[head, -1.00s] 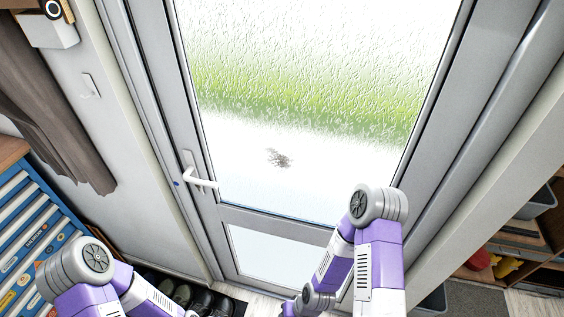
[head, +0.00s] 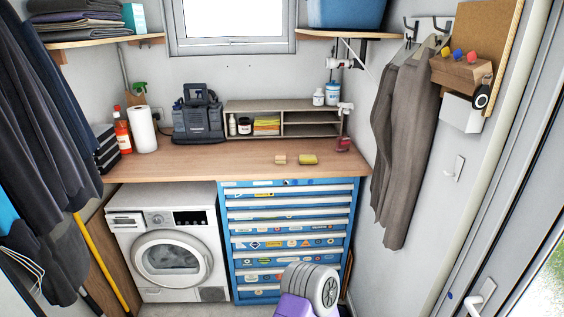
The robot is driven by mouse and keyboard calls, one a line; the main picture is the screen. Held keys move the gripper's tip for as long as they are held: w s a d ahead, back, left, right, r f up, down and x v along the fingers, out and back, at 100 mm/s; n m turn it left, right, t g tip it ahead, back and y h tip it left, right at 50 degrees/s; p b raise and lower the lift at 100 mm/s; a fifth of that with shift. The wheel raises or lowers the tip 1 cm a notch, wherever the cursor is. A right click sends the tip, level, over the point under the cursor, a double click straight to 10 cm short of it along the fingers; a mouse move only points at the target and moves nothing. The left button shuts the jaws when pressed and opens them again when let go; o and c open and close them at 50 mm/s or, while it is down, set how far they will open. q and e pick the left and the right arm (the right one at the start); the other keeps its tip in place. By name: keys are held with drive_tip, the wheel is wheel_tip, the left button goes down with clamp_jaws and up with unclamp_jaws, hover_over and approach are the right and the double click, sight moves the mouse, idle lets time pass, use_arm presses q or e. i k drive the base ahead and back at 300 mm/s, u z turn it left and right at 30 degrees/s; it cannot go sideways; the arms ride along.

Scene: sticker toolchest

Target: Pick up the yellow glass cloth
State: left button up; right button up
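A stack of folded cloths with yellow and other colours (head: 266,125) sits in the left part of the small wooden shelf (head: 310,104) at the back of the worktop. I cannot tell which is the yellow glass cloth. Neither of my grippers is in view; only a purple and grey link of one of my arms shows at the bottom.
A blue drawer chest (head: 290,222) and a washing machine (head: 165,245) stand under the worktop. A paper roll (head: 142,130) and a dark grey device (head: 198,118) stand at the back. The front of the worktop is mostly clear.

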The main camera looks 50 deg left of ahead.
sight(303, 159)
drive_tip(key=u, duration=1.4)
drive_tip(key=k, duration=0.5)
drive_tip(key=u, duration=0.9)
drive_tip(key=i, duration=2.05)
drive_tip(key=z, duration=0.25)
